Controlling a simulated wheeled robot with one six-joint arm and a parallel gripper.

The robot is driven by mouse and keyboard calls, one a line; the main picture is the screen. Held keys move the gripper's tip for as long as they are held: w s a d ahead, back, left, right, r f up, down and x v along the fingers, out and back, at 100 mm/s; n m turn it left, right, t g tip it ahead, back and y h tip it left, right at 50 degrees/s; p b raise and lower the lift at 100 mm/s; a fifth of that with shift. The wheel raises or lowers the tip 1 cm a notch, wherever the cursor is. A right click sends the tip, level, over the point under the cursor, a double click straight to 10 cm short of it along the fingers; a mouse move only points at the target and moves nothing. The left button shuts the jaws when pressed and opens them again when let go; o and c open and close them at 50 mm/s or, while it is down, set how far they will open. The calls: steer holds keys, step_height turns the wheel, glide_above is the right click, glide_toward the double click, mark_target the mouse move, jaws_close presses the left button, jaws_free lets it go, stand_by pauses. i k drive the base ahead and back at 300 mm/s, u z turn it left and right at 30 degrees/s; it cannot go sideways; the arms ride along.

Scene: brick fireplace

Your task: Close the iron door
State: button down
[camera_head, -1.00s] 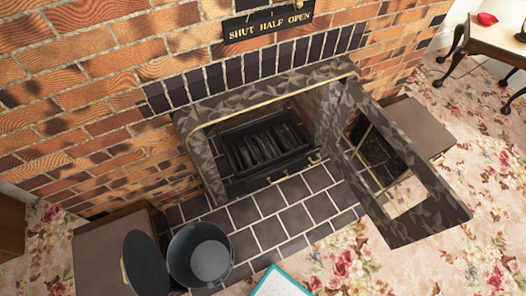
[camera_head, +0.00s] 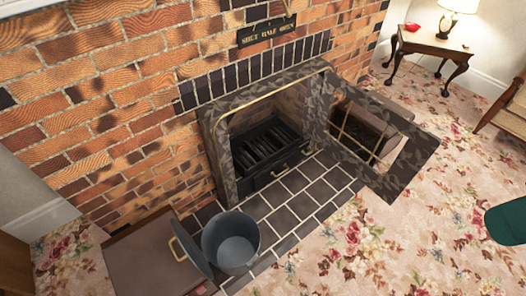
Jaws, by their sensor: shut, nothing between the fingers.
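The iron door (camera_head: 408,172) is a dark mottled frame with an open panel crossed by brass-coloured bars. It stands swung wide open to the right of the fireplace (camera_head: 217,150), hinged at the opening's right side. The opening is uncovered, and a dark grate (camera_head: 268,145) with brass handles shows inside. My gripper is not in view, so its place relative to the door cannot be told.
A grey bucket (camera_head: 231,243) and its tilted lid stand on the dark tiled hearth (camera_head: 285,205), front left. A brown box sits behind the door. A side table (camera_head: 435,45) with a lamp stands back right. Floral carpet (camera_head: 350,255) is clear in front. A dark green rounded shape (camera_head: 508,222) enters at right.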

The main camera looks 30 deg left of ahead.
mark_target(407, 159)
steer(key=u, duration=0.5)
steer(key=i, duration=0.9)
steer(key=u, duration=0.15)
steer(key=k, duration=0.55)
steer(key=z, duration=0.3)
steer(key=i, duration=1.25)
steer(key=z, duration=0.1)
